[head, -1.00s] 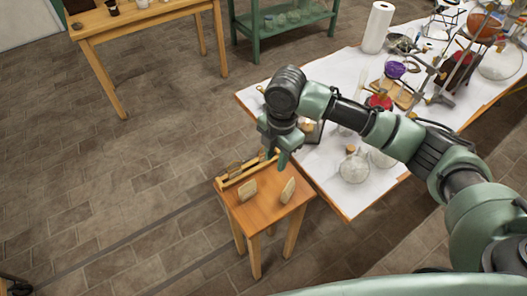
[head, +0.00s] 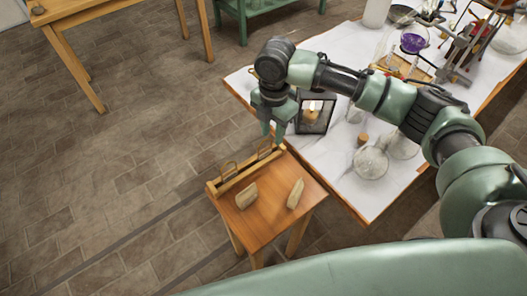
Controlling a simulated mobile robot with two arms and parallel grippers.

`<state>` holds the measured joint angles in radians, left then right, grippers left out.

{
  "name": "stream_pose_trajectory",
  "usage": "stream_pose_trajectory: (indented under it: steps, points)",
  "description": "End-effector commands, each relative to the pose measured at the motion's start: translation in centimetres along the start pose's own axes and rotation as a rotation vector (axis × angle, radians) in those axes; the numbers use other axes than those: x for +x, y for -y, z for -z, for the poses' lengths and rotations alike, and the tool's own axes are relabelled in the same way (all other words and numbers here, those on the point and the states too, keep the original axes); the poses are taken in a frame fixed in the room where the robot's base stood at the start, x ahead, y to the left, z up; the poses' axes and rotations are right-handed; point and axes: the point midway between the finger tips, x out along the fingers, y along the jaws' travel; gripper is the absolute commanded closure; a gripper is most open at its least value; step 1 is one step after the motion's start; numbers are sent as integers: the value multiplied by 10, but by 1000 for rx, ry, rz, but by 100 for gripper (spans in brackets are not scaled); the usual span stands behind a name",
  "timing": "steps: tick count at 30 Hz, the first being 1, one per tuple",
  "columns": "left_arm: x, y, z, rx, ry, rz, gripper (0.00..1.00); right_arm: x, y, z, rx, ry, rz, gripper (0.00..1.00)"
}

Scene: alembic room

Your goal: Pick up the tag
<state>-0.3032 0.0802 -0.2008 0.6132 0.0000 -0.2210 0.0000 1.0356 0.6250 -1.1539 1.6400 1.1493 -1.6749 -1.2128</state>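Two pale tan tag-like pieces stand on a small wooden table (head: 262,222): a left piece (head: 246,195) and a right piece (head: 295,193). I cannot tell from their faces which one is the tag. A wooden rack (head: 238,178) with wire loops runs along the table's back edge. My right gripper (head: 273,134) points down above the rack's right end, behind and above both pieces. Its fingers look parted, with nothing seen between them. My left gripper is out of view.
A large white-covered table (head: 325,165) stands close on the right, with a lantern (head: 313,115), round flasks (head: 370,162) and other glassware near my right arm. Another wooden table (head: 65,12) is at the upper left. The floor on the left is clear.

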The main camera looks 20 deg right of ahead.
Motion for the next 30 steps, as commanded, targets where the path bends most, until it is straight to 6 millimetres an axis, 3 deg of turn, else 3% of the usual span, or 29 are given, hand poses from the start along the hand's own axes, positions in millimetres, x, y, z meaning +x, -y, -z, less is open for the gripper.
stream_pose_trajectory:
  steps: [13,22,23,26,30]
  points:
    - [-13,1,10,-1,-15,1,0,57,-7,-3,-1,0,2,68]
    - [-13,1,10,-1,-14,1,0,65,-7,-3,-2,1,0,68]
    - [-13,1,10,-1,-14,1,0,65,-7,-3,-2,1,0,71]
    - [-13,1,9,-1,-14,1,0,65,-7,-3,-2,1,0,99]
    - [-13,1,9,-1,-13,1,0,64,-7,-4,-2,1,0,100]
